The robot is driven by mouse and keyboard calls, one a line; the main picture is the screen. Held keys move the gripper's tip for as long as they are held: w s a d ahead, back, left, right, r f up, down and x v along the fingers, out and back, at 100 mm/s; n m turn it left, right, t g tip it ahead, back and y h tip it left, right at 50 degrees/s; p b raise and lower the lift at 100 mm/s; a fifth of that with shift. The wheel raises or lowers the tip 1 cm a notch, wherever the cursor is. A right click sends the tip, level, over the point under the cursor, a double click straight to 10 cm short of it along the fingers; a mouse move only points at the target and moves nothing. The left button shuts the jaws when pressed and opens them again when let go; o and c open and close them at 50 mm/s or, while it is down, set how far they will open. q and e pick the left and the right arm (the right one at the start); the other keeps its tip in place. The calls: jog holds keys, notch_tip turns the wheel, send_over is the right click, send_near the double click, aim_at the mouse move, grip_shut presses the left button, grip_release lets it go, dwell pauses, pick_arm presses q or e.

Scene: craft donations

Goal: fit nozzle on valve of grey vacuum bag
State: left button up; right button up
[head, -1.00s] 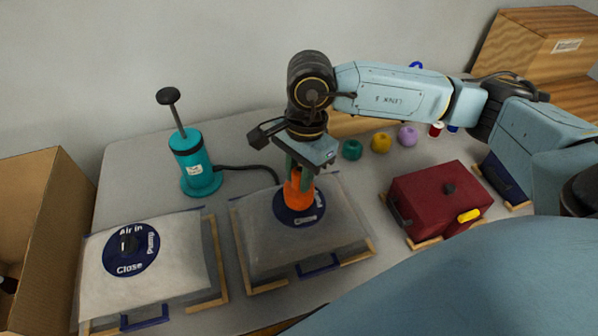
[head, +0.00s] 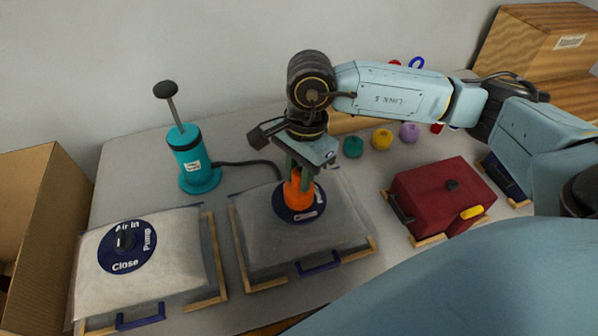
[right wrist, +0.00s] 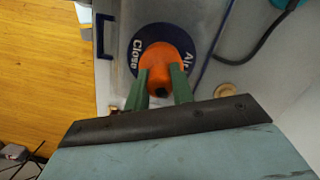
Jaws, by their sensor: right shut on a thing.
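The grey vacuum bag (head: 262,238) lies in the middle of the table in a wooden-edged frame with a blue handle. Its round blue valve dial (head: 307,213) is partly covered. My right gripper (head: 300,174) is shut on the orange nozzle (head: 297,195), which stands over the dial's middle. In the right wrist view the green fingers grip the nozzle (right wrist: 168,62) from both sides, over the blue dial (right wrist: 137,52). Whether the nozzle is seated is hidden. A black hose runs behind the gripper from the teal pump (head: 194,160). My left gripper is not in view.
A white bag (head: 185,245) with a similar dial lies at left, beside an open cardboard box (head: 35,200). A dark red case (head: 435,195) stands at right. Yarn balls (head: 382,139) sit behind. A wooden crate (head: 535,55) is at back right.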

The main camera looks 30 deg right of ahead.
jog(key=o, duration=1.1)
jog(key=shift+c, duration=0.2)
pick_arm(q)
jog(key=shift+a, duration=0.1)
pick_arm(e)
jog(key=r, duration=0.5)
jog(key=shift+w+d+r, duration=0.15)
jog(key=shift+d+r, duration=0.2)
jog(key=shift+r, duration=0.05)
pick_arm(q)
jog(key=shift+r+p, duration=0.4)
pick_arm(e)
notch_tip(320, 180, up, 8)
jog(key=shift+d+f, duration=0.25)
jog(key=shift+d, duration=0.2)
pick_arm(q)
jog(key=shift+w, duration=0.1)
